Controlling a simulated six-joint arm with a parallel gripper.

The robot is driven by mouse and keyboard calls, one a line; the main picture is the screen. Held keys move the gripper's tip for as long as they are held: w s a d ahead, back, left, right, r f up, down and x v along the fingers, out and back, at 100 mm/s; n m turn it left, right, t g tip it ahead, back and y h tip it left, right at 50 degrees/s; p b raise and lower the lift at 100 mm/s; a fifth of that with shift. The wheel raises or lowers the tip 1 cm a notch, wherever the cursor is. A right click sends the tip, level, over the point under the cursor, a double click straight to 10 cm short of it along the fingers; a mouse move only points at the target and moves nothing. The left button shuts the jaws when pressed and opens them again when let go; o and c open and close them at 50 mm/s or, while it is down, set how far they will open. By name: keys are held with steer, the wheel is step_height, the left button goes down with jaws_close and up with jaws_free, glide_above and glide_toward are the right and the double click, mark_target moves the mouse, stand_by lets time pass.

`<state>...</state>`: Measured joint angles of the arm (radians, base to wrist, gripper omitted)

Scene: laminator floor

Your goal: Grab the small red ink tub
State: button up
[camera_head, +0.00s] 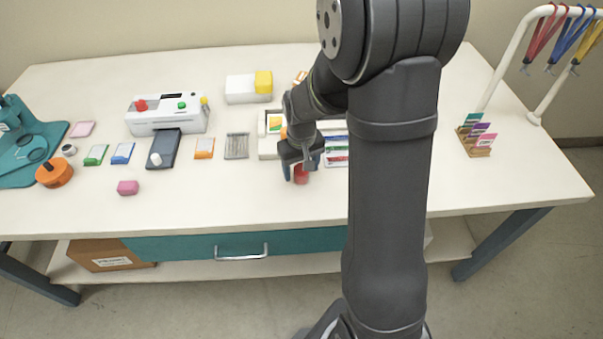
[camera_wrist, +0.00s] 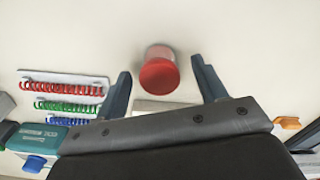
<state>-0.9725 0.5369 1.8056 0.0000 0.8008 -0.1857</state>
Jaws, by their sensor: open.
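The small red ink tub (camera_head: 301,175) stands on the white table near its front edge, partly hidden by my gripper in the head view. In the wrist view the red tub (camera_wrist: 159,72) shows a round red top and a paler side. My gripper (camera_head: 300,170) is over the tub, pointing down. In the wrist view my gripper (camera_wrist: 160,85) is open, with one finger to the left and one to the right of the tub. The tub sits between the finger lines, a little beyond the tips, and neither finger visibly touches it.
A card with red, green and blue coils (camera_wrist: 65,92) lies left of the tub in the wrist view. The table around the tub's front is clear.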

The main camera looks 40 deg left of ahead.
steer(key=shift+f, duration=0.1)
steer(key=shift+c, duration=0.3)
steer(key=c, duration=1)
